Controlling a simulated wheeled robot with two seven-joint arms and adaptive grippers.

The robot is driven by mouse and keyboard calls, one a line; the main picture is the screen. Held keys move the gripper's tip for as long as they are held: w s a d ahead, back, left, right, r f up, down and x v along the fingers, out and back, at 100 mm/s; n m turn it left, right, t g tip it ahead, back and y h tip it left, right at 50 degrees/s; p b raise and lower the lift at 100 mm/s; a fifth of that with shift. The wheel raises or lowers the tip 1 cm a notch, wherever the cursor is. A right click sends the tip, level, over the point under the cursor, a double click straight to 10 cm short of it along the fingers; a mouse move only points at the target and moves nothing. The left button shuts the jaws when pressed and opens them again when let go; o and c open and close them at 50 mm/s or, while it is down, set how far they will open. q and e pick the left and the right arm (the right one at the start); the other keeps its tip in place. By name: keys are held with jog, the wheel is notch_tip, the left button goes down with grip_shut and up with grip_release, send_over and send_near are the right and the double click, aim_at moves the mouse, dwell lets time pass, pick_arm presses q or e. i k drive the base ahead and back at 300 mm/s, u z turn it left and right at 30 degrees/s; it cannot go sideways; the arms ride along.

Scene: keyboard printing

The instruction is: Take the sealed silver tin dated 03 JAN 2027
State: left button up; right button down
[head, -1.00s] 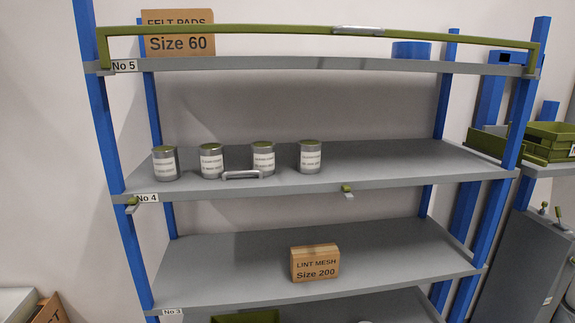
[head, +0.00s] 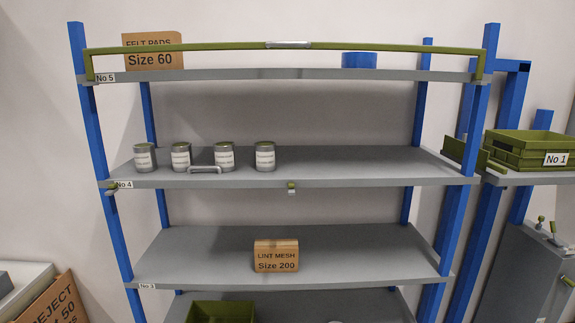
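Several silver tins with white labels stand in a row on the left half of shelf No 4 in the head view. From left to right they are a first tin (head: 145,158), a second tin (head: 181,158), a third tin (head: 224,157) and the rightmost tin (head: 265,157). The first three have green-edged lids; the rightmost lid also looks greenish. All stand upright. The dates on the labels are too small to read, and I cannot tell which tins are sealed. Neither of my grippers is in view.
A green bar (head: 390,46) crosses the front of shelf No 5. A LINT MESH box (head: 276,256) stands below. Green crates (head: 530,146) are at right. Shelf No 4's right half is clear.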

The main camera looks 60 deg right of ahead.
aim_at(265, 159)
jog(key=z, duration=1.5)
jog(key=i, duration=0.5)
jog(key=k, duration=0.5)
jog(key=u, duration=2)
jog(key=i, duration=1.55)
jog(key=z, duration=2.5)
